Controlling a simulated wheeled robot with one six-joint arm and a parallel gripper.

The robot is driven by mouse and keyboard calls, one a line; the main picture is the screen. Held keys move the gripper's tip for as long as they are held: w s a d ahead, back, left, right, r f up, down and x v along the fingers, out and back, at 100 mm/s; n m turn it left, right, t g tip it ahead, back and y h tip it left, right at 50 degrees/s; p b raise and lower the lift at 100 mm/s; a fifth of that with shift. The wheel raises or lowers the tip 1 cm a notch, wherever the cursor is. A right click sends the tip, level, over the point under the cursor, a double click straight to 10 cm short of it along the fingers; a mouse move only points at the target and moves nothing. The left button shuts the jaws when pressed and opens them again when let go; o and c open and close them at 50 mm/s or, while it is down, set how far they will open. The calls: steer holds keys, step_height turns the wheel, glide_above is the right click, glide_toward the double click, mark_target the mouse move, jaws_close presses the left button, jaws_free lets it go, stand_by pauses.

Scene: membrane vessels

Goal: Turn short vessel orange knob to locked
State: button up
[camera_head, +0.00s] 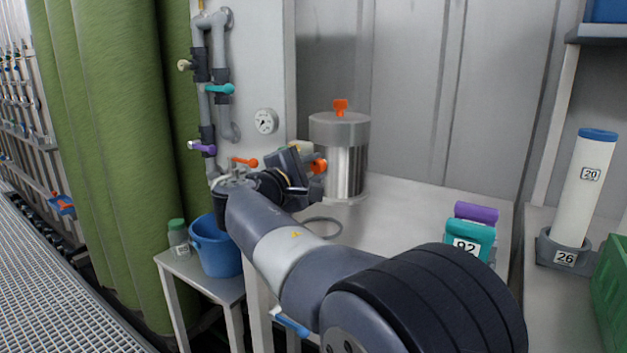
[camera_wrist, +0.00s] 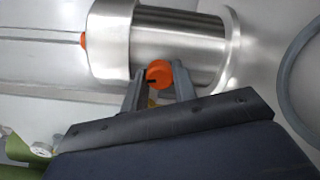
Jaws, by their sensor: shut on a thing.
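The short vessel (camera_head: 345,172) is a shiny steel cylinder with a wider grey lid (camera_head: 338,130), standing on the pale bench. An orange knob (camera_head: 319,166) sticks out low on its side, and a second orange knob (camera_head: 340,108) stands on the lid. In the wrist view the vessel (camera_wrist: 180,45) appears on its side, with the side knob (camera_wrist: 159,73) between my fingertips. My gripper (camera_wrist: 157,88) is shut on this side knob, one finger on either side. The fingers partly hide the knob's lower part. The lid knob (camera_wrist: 83,40) shows at the lid's left edge there.
Pipes with teal (camera_head: 220,88), purple (camera_head: 204,148) and orange (camera_head: 245,162) valve handles are at left. A blue bucket (camera_head: 215,247) stands on a lower table. Labelled teal (camera_head: 468,238) and purple (camera_head: 477,211) items lie at the bench's right.

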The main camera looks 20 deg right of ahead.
steer(key=shift+f+m+b, duration=0.1)
steer(key=shift+m+b, duration=0.7)
steer(key=shift+m, duration=0.4)
steer(key=o, duration=1)
steer(key=p+v, duration=0.2)
steer(key=v, duration=0.8)
steer(key=shift+s+a, duration=0.25)
steer(key=shift+a, duration=0.1)
